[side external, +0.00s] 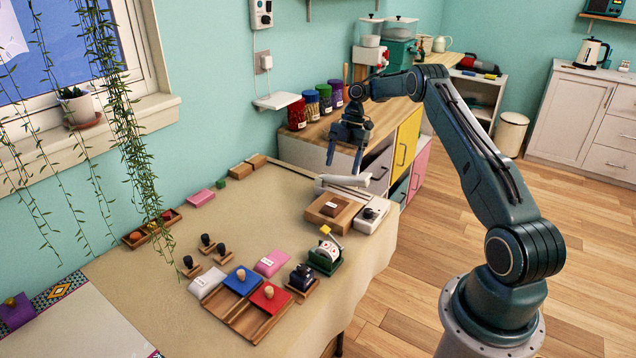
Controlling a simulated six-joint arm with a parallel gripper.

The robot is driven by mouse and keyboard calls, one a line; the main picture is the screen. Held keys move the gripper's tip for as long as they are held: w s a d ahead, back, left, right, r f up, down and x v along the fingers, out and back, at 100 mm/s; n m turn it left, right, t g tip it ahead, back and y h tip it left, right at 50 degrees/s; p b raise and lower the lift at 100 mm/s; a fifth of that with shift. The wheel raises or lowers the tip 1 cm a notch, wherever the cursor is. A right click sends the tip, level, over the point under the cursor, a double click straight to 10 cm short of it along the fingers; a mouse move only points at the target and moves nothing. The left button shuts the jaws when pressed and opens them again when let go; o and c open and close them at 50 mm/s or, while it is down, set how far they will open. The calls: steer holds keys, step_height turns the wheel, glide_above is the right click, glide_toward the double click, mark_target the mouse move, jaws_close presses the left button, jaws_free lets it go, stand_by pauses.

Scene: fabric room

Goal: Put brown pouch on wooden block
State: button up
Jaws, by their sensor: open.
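The wooden block (349,215) is a light, flat square near the right end of the cloth-covered table. A small dark brown piece with a pale label, which looks like the brown pouch (330,209), rests on top of it near the middle. My gripper (343,168) points down above and behind the block, apart from both. Its two fingers are spread and nothing shows between them. The pouch is too small here to make out its shape clearly.
A white device (372,214) sits right of the block, and a white curved piece (345,181) lies behind it. A green stamp-like holder (326,258), a pink pad (271,263) and a wooden tray with blue and red pads (245,320) stand in front. The cloth's left-middle is mostly clear.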

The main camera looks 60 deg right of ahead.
steer(key=w+a+r+m+h, duration=0.1)
steer(key=a+r+m, duration=0.3)
steer(key=a+r, duration=0.75)
steer(key=s+a+r+m+t+h, duration=0.15)
steer(key=s+a+r+m, duration=0.4)
steer(key=a+r, duration=0.6)
steer(key=s+a+r+m+t, duration=0.1)
steer(key=s+a+r+m, duration=0.15)
steer(key=s, duration=0.35)
steer(key=s+a+r+m+t, duration=0.1)
steer(key=s+a+r, duration=0.1)
steer(key=s+a, duration=0.35)
steer(key=s+f+m+t+h, duration=0.1)
steer(key=s+f+m, duration=0.1)
steer(key=s, duration=0.5)
steer(key=s+f+m+t+h, duration=0.1)
steer(key=s+f+m, duration=0.1)
steer(key=s, duration=0.4)
steer(key=shift+s+m, duration=0.35)
steer(key=shift+m, duration=0.15)
